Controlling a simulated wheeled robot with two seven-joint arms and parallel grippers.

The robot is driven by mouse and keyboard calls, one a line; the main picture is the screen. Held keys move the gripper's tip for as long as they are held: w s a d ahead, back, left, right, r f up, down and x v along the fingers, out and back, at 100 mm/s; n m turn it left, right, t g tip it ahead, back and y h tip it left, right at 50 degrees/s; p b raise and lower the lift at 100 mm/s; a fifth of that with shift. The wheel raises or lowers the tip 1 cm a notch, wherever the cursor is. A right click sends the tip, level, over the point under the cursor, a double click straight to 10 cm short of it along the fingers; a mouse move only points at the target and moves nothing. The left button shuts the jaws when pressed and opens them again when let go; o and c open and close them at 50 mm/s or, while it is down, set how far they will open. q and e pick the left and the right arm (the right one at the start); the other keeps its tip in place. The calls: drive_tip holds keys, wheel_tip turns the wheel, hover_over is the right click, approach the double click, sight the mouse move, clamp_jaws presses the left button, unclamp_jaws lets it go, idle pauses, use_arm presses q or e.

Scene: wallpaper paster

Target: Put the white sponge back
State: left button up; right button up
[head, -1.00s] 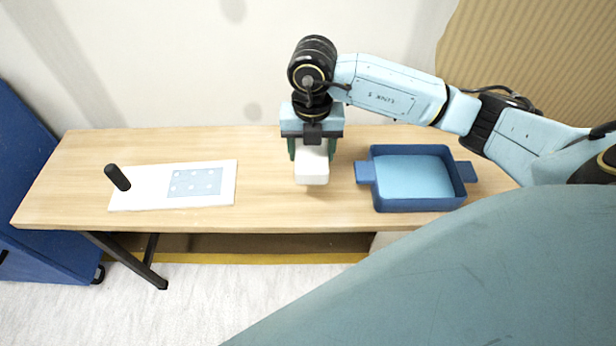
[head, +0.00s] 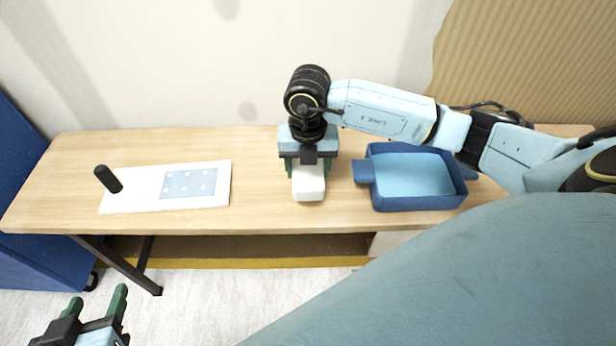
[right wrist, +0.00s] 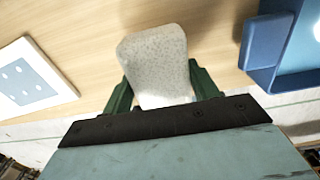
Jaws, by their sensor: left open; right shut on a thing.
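The white sponge (head: 308,186) is between the green fingers of my right gripper (head: 307,170), over the middle of the table between the white board and the blue tray. In the right wrist view the sponge (right wrist: 155,62) sits between both fingers of the right gripper (right wrist: 163,90). It looks at or close to the tabletop; I cannot tell whether it touches. My left gripper (head: 97,302) is at the bottom left of the head view, in front of the table, with its fingers apart and empty.
A white board (head: 145,190) with a pale blue dotted sheet (head: 188,184) and a black handle (head: 108,179) lies on the table's left. A blue tray (head: 418,203) with light blue inside stands right of the sponge; it also shows in the right wrist view (right wrist: 262,45). Wood (head: 260,212) is bare between them.

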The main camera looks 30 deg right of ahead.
sight(308, 178)
wheel_tip(308, 178, down, 3)
drive_tip(key=shift+r+b, duration=0.2)
drive_tip(key=shift+b, duration=0.25)
use_arm(q)
drive_tip(key=shift+w+d+r+t+h, duration=0.2)
drive_tip(key=shift+w+r+t, duration=0.1)
drive_tip(key=shift+r+t, duration=0.2)
drive_tip(key=shift+w+d+r+t+h, duration=0.1)
drive_tip(key=shift+w+d+r+t, duration=0.2)
drive_tip(key=shift+r, duration=0.3)
drive_tip(key=shift+w+d+r+t+h, duration=0.1)
drive_tip(key=shift+w+r+t, duration=0.15)
drive_tip(key=shift+r+t, duration=0.3)
use_arm(e)
drive_tip(key=shift+f, duration=0.4)
use_arm(q)
drive_tip(key=shift+r, duration=0.1)
use_arm(e)
drive_tip(key=shift+f, duration=0.1)
drive_tip(key=o, duration=1)
use_arm(q)
drive_tip(key=shift+d, duration=0.1)
